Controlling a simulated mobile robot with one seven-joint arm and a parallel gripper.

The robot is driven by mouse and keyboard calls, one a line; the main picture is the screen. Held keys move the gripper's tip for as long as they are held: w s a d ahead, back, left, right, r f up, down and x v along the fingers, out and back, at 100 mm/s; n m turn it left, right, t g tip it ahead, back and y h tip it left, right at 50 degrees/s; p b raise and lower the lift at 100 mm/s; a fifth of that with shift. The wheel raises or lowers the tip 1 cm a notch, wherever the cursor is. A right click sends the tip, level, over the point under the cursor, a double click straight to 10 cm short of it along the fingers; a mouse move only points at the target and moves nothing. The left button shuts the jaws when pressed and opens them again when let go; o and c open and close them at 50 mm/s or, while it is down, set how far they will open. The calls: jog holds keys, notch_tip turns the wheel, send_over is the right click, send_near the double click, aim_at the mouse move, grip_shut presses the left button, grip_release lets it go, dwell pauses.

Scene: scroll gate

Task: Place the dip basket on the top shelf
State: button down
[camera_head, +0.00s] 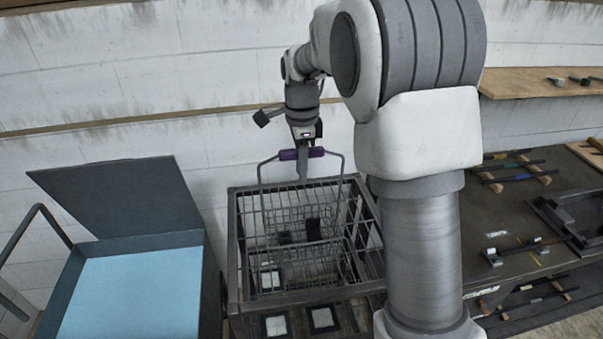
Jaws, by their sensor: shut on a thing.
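The dip basket (297,215) is a grey wire basket with a tall bail handle and a purple grip (288,155). My gripper (303,165) is above it, at the middle of the handle, and is shut on the purple grip. The basket hangs upright within the outline of a dark metal rack (236,235). Through the wires I see small dark and pale square pieces; I cannot tell which are in the basket and which lie below it. I cannot tell which surface is the top shelf; a wooden wall shelf (525,82) shows at the upper right.
An open-lidded tank (135,295) of light blue liquid stands left of the rack, its dark lid (120,197) raised. A dark workbench (520,205) with several tools is on the right. My arm hides the area between rack and bench.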

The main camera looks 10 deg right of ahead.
jog(key=shift+f, duration=1.1)
jog(key=shift+f, duration=0.2)
jog(key=c, duration=0.7)
grip_release()
